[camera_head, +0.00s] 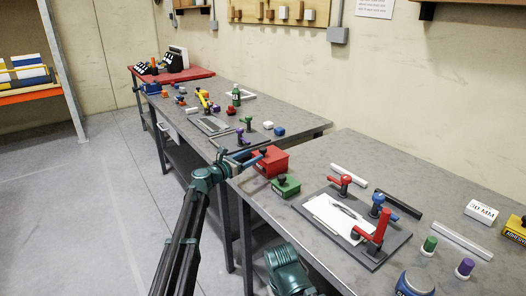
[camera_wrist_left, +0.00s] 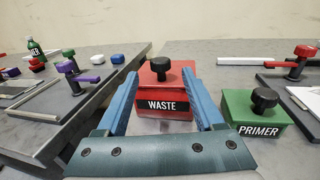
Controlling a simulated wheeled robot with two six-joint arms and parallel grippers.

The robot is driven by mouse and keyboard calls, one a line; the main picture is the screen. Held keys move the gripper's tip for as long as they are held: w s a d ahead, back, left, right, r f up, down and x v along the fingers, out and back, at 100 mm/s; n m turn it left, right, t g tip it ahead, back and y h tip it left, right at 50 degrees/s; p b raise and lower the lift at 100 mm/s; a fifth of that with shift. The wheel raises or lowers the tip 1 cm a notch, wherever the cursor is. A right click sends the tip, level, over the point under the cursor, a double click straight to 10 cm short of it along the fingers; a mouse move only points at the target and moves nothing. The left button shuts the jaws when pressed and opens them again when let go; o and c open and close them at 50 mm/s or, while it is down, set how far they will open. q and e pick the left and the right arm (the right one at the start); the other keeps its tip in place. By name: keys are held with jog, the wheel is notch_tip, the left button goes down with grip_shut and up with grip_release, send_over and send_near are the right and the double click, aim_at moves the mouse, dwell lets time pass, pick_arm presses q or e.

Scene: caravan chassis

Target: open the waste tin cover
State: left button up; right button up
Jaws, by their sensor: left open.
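The waste tin (camera_head: 273,163) is a red box at the corner of the nearer bench. In the left wrist view the waste tin (camera_wrist_left: 165,106) carries a black label reading WASTE. Its red cover (camera_wrist_left: 146,77) is on, with a black knob (camera_wrist_left: 160,65) on top. My left gripper (camera_head: 253,160) is open and empty beside the tin in the head view. In the left wrist view its two blue fingers (camera_wrist_left: 160,80) frame the tin and knob. I cannot tell whether they touch the tin. My right gripper is not in view.
A green tin labelled PRIMER (camera_wrist_left: 258,113) stands close right of the waste tin. A dark board (camera_head: 392,240) with red and blue clamps lies further right. Another bench (camera_head: 300,124) with several small items stands behind, across a gap.

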aim_at(260, 151)
pick_arm(q)
jog(key=x, duration=0.6)
jog(key=shift+w+d, duration=0.25)
grip_shut()
dwell(1.2)
